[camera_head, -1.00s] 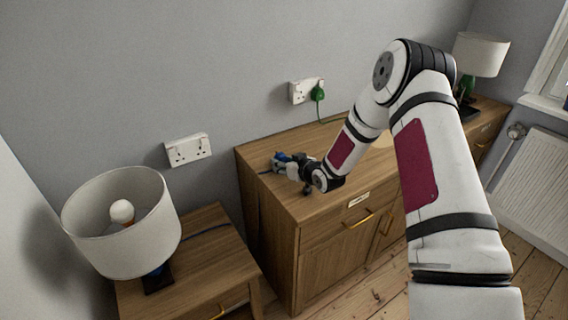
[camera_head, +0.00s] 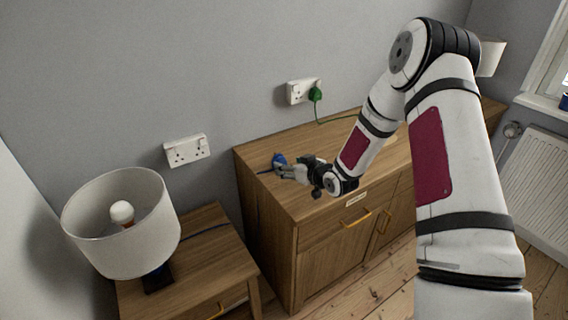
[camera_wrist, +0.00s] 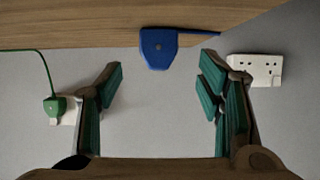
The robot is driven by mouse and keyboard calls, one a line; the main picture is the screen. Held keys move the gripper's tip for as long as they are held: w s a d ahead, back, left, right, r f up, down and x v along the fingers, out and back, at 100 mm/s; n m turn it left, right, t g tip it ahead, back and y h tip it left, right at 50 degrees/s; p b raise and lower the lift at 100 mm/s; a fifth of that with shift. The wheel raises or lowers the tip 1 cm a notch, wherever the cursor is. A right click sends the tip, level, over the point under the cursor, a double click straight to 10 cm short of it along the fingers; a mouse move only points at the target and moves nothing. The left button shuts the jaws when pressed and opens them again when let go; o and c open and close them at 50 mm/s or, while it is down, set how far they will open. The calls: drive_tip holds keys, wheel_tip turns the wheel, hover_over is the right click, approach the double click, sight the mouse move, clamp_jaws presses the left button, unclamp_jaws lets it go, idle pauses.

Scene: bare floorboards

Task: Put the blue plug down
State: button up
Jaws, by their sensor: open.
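The blue plug (camera_head: 279,160) rests on the top of the wooden sideboard (camera_head: 318,154), near its left edge. In the wrist view the blue plug (camera_wrist: 159,47) lies on the wood, ahead of the fingers and apart from them. My gripper (camera_head: 279,171) is beside the plug, over the sideboard top. In the wrist view my gripper (camera_wrist: 162,82) has its fingers wide apart with nothing between them. In the head view the fingers partly cover the near side of the plug.
A white double socket (camera_head: 187,150) is on the wall at left. Another socket (camera_head: 297,92) holds a green plug (camera_head: 315,94) with its cable on the sideboard. A lamp (camera_head: 122,222) stands on the lower bedside table (camera_head: 205,263). The sideboard's middle is mostly clear.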

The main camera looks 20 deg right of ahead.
drive_tip(key=v, duration=0.6)
drive_tip(key=shift+r, duration=0.2)
drive_tip(key=shift+s+d+r, duration=0.1)
drive_tip(key=shift+r, duration=0.3)
drive_tip(key=s+d+r+m+g+h, duration=0.15)
drive_tip(key=s+r+g+h, duration=0.35)
drive_tip(key=s+r, duration=1)
drive_tip(key=s+a+r+g, duration=0.1)
drive_tip(key=s+r, duration=0.1)
drive_tip(key=s, duration=0.7)
drive_tip(key=s+a+r+m+g, duration=0.1)
drive_tip(key=s+a+r, duration=0.1)
drive_tip(key=s, duration=0.6)
drive_tip(key=s+a+r+m+g, duration=0.1)
drive_tip(key=s+a+r+g, duration=0.1)
drive_tip(key=s, duration=0.7)
drive_tip(key=shift+s+r+y, duration=0.3)
drive_tip(key=shift+r+y, duration=0.1)
drive_tip(key=shift+r, duration=0.4)
